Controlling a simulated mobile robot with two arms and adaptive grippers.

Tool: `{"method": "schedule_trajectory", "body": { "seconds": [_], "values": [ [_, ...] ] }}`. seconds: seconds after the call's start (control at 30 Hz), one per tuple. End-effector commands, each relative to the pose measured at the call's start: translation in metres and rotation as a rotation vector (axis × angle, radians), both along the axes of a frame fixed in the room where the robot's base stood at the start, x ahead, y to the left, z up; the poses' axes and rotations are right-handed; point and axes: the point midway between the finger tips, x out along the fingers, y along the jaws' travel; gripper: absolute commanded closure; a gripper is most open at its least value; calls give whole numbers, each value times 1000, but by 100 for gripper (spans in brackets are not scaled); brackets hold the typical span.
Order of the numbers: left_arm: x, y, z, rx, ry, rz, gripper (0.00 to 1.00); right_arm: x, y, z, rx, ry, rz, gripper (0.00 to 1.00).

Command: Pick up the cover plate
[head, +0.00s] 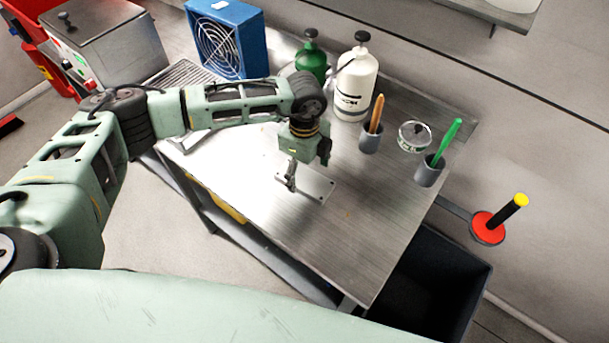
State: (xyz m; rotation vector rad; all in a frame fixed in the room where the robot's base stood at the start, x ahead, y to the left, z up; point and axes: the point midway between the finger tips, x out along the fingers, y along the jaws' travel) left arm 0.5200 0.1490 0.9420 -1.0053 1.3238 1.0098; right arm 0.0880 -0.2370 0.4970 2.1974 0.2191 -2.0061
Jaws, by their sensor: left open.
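The cover plate (318,186) is a thin, flat grey metal plate with small holes near its corners. It lies on the bare metal workbench (350,250), near the middle. My left gripper (307,178) is open and points down just above the plate. Its fingers hide part of the plate's left and far side. I cannot tell whether a fingertip touches the plate. My right gripper does not show in the head view.
Behind the plate stand a green bottle (311,60), a white bottle (355,84), two grey cups with tools (371,137) (430,171) and a small round tin (413,137). A blue fan box (226,38) is at the back left. The front right bench is clear.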

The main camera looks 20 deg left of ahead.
Motion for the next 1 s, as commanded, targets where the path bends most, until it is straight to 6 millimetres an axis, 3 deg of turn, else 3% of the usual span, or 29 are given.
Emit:
{"method": "schedule_trajectory", "body": {
  "seconds": [0.03, 0.2, 0.43, 1.0],
  "values": [
    [-1, 0, -4, 0, 3, 0, 23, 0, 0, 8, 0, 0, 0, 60],
    [0, -1, -21, -1, 0, -1, 23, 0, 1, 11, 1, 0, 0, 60],
    [0, -1, -23, -2, 0, -2, 23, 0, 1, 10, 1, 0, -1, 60],
    [0, -1, -23, -3, 0, -2, 73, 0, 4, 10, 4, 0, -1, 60]
  ]
}}
